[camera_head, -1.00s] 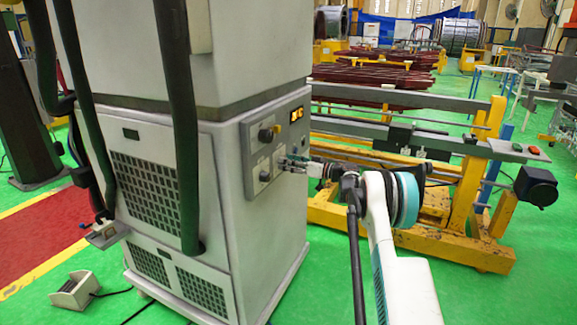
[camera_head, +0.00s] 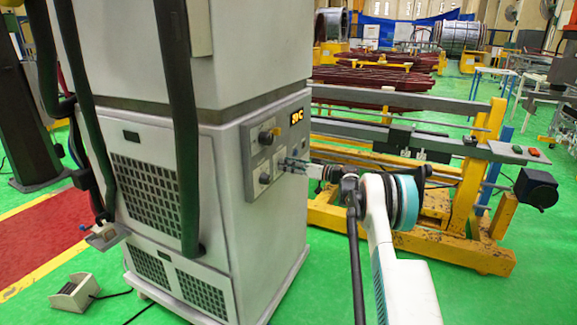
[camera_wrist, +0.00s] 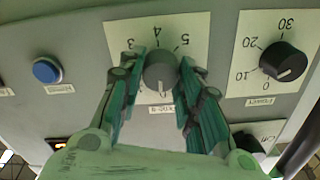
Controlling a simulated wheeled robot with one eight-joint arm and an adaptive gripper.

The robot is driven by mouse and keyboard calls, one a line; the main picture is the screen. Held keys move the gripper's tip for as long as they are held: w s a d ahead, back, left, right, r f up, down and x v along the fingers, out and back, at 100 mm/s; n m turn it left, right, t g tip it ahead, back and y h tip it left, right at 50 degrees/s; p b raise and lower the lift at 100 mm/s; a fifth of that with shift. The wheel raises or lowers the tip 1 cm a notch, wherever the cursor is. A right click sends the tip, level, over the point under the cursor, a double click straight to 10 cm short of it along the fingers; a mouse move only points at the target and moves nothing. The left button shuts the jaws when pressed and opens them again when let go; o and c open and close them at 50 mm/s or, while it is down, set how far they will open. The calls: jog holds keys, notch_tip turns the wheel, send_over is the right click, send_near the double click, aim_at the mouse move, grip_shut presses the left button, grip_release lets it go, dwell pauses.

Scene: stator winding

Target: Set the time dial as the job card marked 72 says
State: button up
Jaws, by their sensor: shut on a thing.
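In the wrist view, a round grey dial knob (camera_wrist: 160,73) sits on a pale scale plate (camera_wrist: 196,22) with printed numbers, 3, 4 and 5 among them. My gripper (camera_wrist: 160,80) has its two green-lined fingers on either side of the knob, shut on it. A pale mark on the knob points toward the bottom of the picture. The label below it is partly hidden and too blurred to read. In the head view, my gripper (camera_head: 284,163) is at the side panel of the grey cabinet (camera_head: 275,210). No job card marked 72 can be made out.
In the wrist view, a dark dial (camera_wrist: 283,62) with a 0 to 30 scale is to the right, and a blue button (camera_wrist: 46,71) to the left.

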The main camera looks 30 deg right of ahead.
jog(key=m, duration=1.3)
jog(key=m+p, duration=0.1)
jog(key=m, duration=1.1)
jog(key=shift+f+m, duration=0.2)
jog(key=shift+m, duration=0.2)
jog(key=o, duration=1)
jog(key=shift+o, duration=0.2)
jog(key=shift+d, duration=0.1)
jog(key=v, duration=1.2)
